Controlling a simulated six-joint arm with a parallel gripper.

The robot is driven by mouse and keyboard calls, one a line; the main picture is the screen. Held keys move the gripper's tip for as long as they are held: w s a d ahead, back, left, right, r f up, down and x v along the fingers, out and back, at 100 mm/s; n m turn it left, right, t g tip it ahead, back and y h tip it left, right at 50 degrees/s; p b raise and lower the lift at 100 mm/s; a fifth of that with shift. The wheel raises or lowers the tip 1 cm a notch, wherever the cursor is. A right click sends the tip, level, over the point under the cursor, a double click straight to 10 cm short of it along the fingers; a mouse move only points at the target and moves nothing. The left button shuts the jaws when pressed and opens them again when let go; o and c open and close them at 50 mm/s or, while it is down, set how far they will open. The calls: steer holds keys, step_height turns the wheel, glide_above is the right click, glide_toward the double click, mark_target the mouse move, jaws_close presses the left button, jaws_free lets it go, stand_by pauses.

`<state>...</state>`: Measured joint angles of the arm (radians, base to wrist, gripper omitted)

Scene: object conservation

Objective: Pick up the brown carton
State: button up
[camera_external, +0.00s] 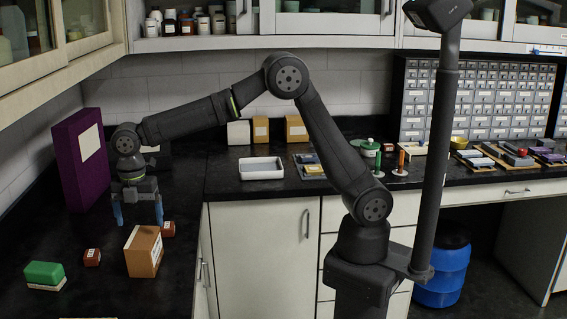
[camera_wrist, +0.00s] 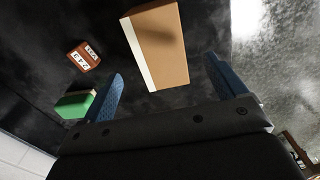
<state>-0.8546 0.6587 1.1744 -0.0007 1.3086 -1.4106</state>
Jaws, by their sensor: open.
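The brown carton (camera_external: 144,251) stands on the black counter at the left, with a pale label strip on its side. In the wrist view the carton (camera_wrist: 163,45) lies ahead of the fingers, near the top middle. My gripper (camera_external: 138,213) is open, with two blue fingers pointing down above the counter, just behind the carton in the external view. In the wrist view my gripper (camera_wrist: 164,88) has nothing between its fingers, and the carton is apart from them.
A small red-brown box (camera_external: 92,257) and a green-and-white box (camera_external: 45,275) sit left of the carton. Another small red-brown box (camera_external: 168,229) is close behind it. A tall purple box (camera_external: 83,160) stands by the wall. A white tray (camera_external: 261,168) is on the back counter.

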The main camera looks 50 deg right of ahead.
mark_target(142, 237)
step_height(142, 237, down, 9)
steer(key=shift+a+f, duration=0.1)
stand_by(0.4)
steer(key=shift+c, duration=0.2)
steer(key=c, duration=1.7)
